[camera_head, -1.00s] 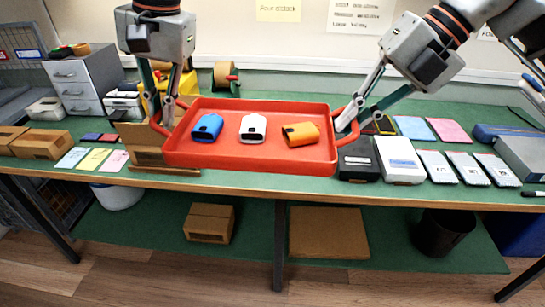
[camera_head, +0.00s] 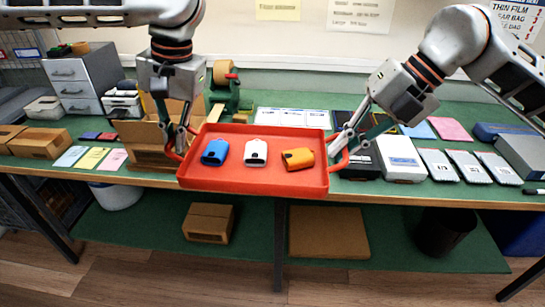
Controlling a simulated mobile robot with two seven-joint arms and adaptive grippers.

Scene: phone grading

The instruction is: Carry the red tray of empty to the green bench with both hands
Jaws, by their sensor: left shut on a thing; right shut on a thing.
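The red tray (camera_head: 255,187) is held up at the front edge of the green bench (camera_head: 365,191), in front of and partly over it. A blue item (camera_head: 215,152), a white item (camera_head: 256,153) and an orange item (camera_head: 298,158) lie in it in a row. My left gripper (camera_head: 178,150) is shut on the tray's left handle. My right gripper (camera_head: 342,150) is shut on the tray's right handle. The tray looks about level. Whether its underside touches the bench edge cannot be told.
Behind the tray lie white sheets (camera_head: 292,117) and a green tape dispenser (camera_head: 228,90). An open cardboard box (camera_head: 150,135) stands left of the tray. To the right are a white box (camera_head: 400,158) and several grey packets (camera_head: 470,167). Grey drawers (camera_head: 78,85) stand at the far left.

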